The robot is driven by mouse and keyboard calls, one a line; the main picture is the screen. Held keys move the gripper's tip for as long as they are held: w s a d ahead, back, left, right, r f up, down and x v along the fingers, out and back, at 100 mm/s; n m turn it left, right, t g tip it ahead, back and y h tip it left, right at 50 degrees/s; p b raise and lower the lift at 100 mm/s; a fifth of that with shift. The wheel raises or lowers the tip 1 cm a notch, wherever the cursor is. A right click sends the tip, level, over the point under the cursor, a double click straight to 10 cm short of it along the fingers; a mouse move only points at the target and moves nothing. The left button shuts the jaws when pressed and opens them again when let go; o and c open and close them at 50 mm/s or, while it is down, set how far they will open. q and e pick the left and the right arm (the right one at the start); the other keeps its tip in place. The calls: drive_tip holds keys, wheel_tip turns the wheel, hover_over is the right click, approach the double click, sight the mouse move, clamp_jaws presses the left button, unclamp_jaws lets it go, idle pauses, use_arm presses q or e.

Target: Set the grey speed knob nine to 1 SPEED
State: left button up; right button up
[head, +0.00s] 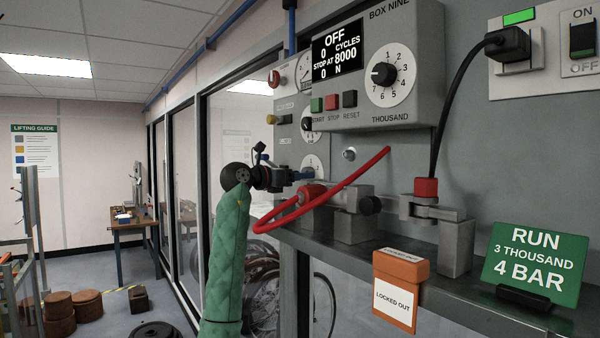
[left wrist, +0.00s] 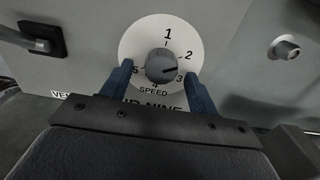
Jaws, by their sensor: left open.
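The grey speed knob (left wrist: 160,66) sits on a round white dial (left wrist: 133,42) marked 1 to 5 with SPEED below. Its dark pointer line points right and slightly down, close to 3. My left gripper (left wrist: 160,70) is open, its blue fingers on either side of the knob's lower part; whether they touch it I cannot tell. In the head view my left gripper (head: 300,175) is at the grey panel, in front of a partly hidden white dial (head: 313,161). The knob itself is hard to make out there. My right gripper is not in view.
Box nine (head: 425,60) juts out above right, with its own THOUSAND dial (head: 390,75). A red hose (head: 340,185) loops right of the gripper. Below are a metal shelf (head: 470,290), an orange locked-out box (head: 400,290) and a green RUN sign (head: 535,262).

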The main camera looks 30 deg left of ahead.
use_arm(q)
drive_tip(key=shift+w+d, duration=0.2)
drive_tip(key=shift+w, duration=0.15)
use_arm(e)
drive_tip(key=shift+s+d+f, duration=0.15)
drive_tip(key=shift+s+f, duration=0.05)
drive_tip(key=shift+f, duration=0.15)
use_arm(q)
drive_tip(key=c, duration=1)
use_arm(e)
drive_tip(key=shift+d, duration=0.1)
use_arm(q)
drive_tip(key=shift+o, duration=0.2)
